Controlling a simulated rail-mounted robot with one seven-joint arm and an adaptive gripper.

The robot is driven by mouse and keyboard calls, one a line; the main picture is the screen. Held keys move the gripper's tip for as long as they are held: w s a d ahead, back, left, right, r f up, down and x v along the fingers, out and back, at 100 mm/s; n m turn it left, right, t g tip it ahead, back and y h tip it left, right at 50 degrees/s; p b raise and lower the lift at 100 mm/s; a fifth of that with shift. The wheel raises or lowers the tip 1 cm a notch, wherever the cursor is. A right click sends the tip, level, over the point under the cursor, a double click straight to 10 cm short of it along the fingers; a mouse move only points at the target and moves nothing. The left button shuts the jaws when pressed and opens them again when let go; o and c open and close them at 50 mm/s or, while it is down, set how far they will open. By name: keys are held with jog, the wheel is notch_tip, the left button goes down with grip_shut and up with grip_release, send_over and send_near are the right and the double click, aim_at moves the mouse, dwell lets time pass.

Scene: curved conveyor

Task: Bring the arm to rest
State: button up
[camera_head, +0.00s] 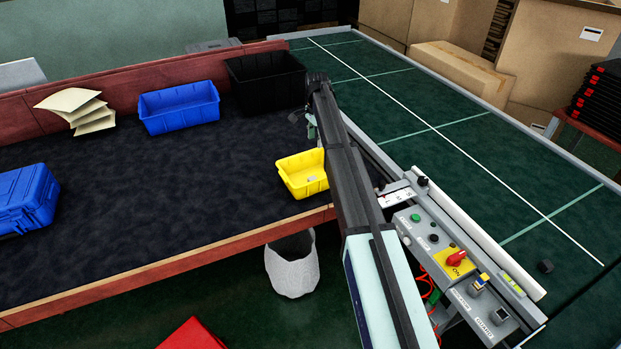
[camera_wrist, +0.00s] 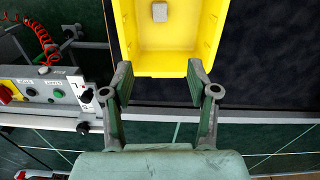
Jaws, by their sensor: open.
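My gripper (camera_wrist: 159,84) is open in the wrist view, with its two fingers apart and nothing between them. In the head view part of my gripper (camera_head: 311,127) shows beside my arm, which hides the rest. It is above the dark tabletop, behind the yellow bin (camera_head: 310,189). The yellow bin (camera_wrist: 165,66) also shows beyond the fingertips in the wrist view, with a small grey block (camera_wrist: 159,12) in it. The block (camera_head: 311,178) is visible in the bin in the head view too.
The conveyor (camera_head: 420,118) runs along the right. A control panel (camera_head: 446,258) stands close to my arm. The table's middle is clear.

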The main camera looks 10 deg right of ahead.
dwell(0.3)
jog(key=s+f+n+g, duration=0.2)
jog(key=s+f+n, duration=0.2)
jog(key=s+f, duration=1)
jog(key=s+a+f+n+g+b, duration=0.1)
jog(key=s+f+n, duration=0.4)
jog(key=s+f, duration=0.9)
jog(key=s+f+n+g+b, duration=0.1)
jog(key=s+f, duration=1.3)
jog(key=s, duration=3.2)
jog(key=n+g, duration=0.2)
jog(key=n, duration=0.1)
jog(key=shift+s+a+f+n+g, duration=0.15)
jog(key=shift+a+f+n+g, duration=0.1)
jog(key=shift+n+g, duration=0.15)
